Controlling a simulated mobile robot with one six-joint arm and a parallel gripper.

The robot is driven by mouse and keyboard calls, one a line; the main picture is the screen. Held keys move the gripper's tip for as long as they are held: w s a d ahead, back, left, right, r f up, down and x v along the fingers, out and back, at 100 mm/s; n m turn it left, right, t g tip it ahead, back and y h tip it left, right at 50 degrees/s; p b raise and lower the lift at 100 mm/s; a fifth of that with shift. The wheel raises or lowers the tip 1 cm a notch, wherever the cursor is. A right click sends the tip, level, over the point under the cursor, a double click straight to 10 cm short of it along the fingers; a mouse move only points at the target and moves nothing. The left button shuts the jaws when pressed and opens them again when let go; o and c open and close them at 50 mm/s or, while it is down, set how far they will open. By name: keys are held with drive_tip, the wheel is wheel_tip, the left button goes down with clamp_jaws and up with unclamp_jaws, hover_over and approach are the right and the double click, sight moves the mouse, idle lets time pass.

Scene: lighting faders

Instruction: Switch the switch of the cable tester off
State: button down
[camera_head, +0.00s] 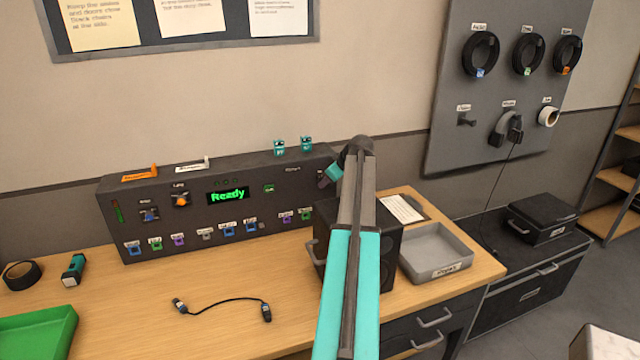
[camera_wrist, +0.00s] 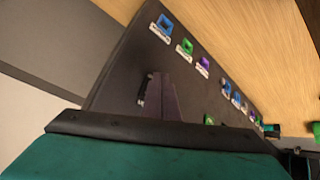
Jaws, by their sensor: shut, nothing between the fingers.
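A long dark panel (camera_head: 160,225), which looks like the cable tester, stands on the bench against the wall. It has a lit "Ready" display (camera_head: 228,195), several coloured sockets along the bottom, and knobs at the left. My gripper (camera_head: 326,178) is shut and empty at the panel's upper right end, partly hidden by my arm. In the wrist view the panel (camera_wrist: 120,75) appears turned nearly upside down, and my shut fingers (camera_wrist: 162,85) are in front of it. A small dark part with a pale label (camera_wrist: 143,90) is beside them; I cannot tell if it is the switch or its position.
A dark box with a handle (camera_head: 386,250) stands partly behind my arm. Right of it is a grey tray (camera_head: 430,277). A short cable (camera_head: 222,306), a teal torch-like tool (camera_head: 74,270) and a green tray (camera_head: 35,335) lie on the bench (camera_head: 150,335).

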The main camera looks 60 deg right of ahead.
drive_tip(key=shift+w, duration=0.1)
idle(0.6)
drive_tip(key=shift+s+a, duration=0.4)
drive_tip(key=shift+s, duration=0.2)
drive_tip(key=shift+s+a+r+b, duration=0.2)
drive_tip(key=shift+s+a, duration=0.55)
drive_tip(key=shift+s, duration=0.25)
drive_tip(key=shift+s+a+r+b, duration=0.1)
drive_tip(key=shift+s+a+r, duration=0.1)
drive_tip(key=shift+s+a, duration=0.65)
drive_tip(key=shift+s+d, duration=0.1)
drive_tip(key=shift+d, duration=0.05)
